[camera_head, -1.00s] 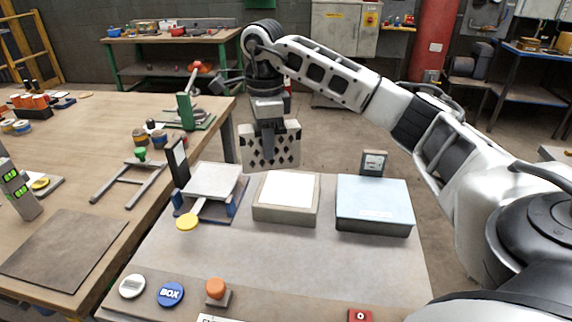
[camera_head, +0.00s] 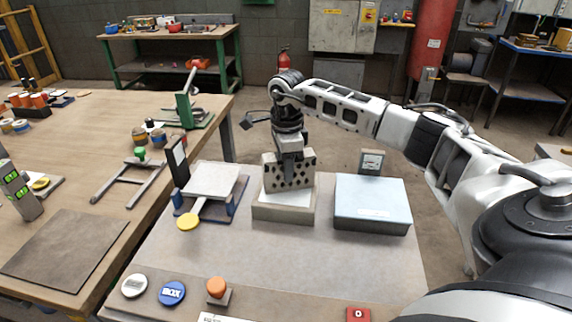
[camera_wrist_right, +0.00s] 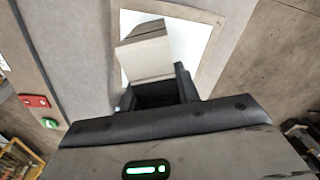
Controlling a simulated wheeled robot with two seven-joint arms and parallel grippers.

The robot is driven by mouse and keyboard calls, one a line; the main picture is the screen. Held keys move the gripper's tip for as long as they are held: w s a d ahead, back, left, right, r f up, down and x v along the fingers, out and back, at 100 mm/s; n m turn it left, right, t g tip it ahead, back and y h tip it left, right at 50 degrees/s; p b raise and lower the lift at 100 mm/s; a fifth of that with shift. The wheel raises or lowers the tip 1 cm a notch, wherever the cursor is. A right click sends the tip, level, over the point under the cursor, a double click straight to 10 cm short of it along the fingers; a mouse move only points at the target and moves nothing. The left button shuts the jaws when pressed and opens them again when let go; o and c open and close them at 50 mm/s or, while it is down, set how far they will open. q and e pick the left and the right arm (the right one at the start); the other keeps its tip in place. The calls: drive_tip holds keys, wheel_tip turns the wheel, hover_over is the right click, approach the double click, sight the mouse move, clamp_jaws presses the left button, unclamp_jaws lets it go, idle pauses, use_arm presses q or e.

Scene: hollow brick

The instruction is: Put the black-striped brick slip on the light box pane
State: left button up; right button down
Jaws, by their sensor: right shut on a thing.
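My right gripper (camera_head: 291,160) is shut on a pale brick piece (camera_head: 271,178) and holds it upright over the light box (camera_head: 284,214). The brick's face shows rows of dark diamond marks in the head view; I make out no clear stripes there. The white pane (camera_head: 288,199) shows below and in front of the brick. In the right wrist view the brick (camera_wrist_right: 146,58) has a plain beige face and a darker upper face with faint dark lines, over the white pane (camera_wrist_right: 190,42). Whether its lower edge touches the pane I cannot tell. My left gripper is out of view.
A pale blue box (camera_head: 373,205) stands right of the light box, with a small gauge (camera_head: 371,162) behind it. A stand with a grey plate (camera_head: 212,181) and a yellow disc (camera_head: 188,222) is close on the left.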

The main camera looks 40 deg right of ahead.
drive_tip(key=c, duration=1)
unclamp_jaws()
drive_tip(key=shift+f, duration=0.15)
drive_tip(key=shift+c, duration=0.2)
wheel_tip(320, 180, up, 12)
drive_tip(key=shift+r+b, duration=0.2)
drive_tip(key=shift+b, duration=0.25)
drive_tip(key=shift+s+f, duration=0.1)
